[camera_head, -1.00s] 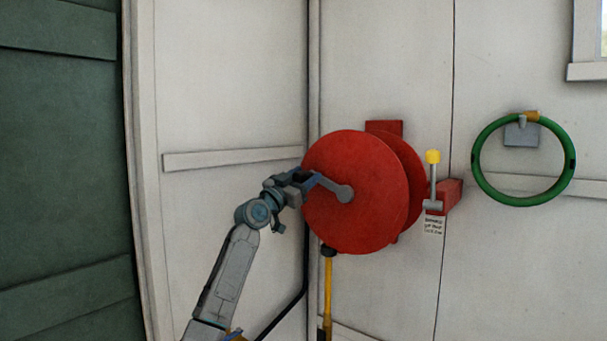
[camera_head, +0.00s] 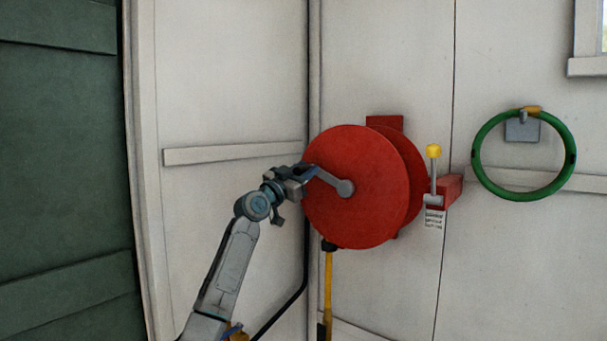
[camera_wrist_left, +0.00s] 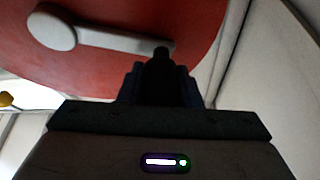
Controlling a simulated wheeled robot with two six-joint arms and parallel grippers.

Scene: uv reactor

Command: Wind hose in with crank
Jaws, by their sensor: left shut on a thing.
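A red hose reel (camera_head: 375,210) is mounted on the white wall. Its grey crank arm (camera_head: 331,181) runs from the hub up and to the left. My left gripper (camera_head: 308,172) is shut on the crank's outer end at the upper left of the reel's face. The left wrist view shows the crank arm (camera_wrist_left: 110,40) against the red disc, with the dark handle (camera_wrist_left: 161,55) between the fingers (camera_wrist_left: 160,80). A yellow hose (camera_head: 328,290) with a dark fitting hangs below the reel. My right gripper is not in view.
A lever with a yellow knob (camera_head: 433,151) stands on a red bracket just right of the reel, above a small label. A green hose ring (camera_head: 479,174) hangs on the wall farther right. A dark green panel (camera_head: 60,200) is at the left.

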